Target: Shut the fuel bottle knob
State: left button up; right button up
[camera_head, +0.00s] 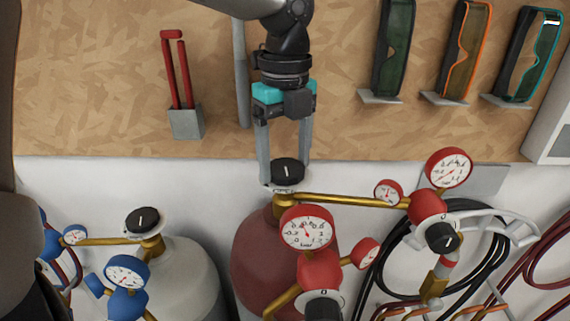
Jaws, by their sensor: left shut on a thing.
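The red fuel bottle (262,255) stands at the lower middle, with a black knob (287,171) on top that bears a white mark. My left gripper (285,176) reaches down from above, its two grey fingers on either side of this knob, shut on it. A brass pipe runs from the knob's valve to the right, to a red regulator (428,205) with gauges. A second red regulator (319,270) with a large gauge sits in front of the bottle. My right gripper does not show.
A white-grey bottle (186,279) with its own black knob (142,221) and blue gauges stands on the left. Coiled hoses (385,262) hang at the right. Safety goggles (464,52) and a red-handled tool (178,72) hang on the wooden board behind.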

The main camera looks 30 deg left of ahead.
pick_arm(q)
jog(key=m+b, duration=0.2)
jog(key=m, duration=0.1)
jog(key=shift+m, duration=0.4)
jog(key=m+b, duration=0.1)
jog(key=m, duration=0.2)
jog(key=shift+m, duration=0.3)
jog(key=m, duration=0.4)
jog(key=shift+w+m+b, duration=0.1)
jog(key=shift+m+b, duration=0.2)
jog(key=m, duration=1)
jog(key=shift+d+p, duration=0.1)
jog(key=shift+p, duration=0.25)
jog(key=m, duration=0.5)
jog(key=shift+r+p, duration=0.1)
jog(key=shift+p, duration=0.3)
jog(key=m+p, duration=0.1)
jog(key=m, duration=0.4)
jog(key=shift+m, duration=0.4)
jog(key=m, duration=0.4)
jog(key=shift+m+p, duration=0.3)
jog(key=shift+p, duration=0.05)
jog(key=shift+m, duration=0.3)
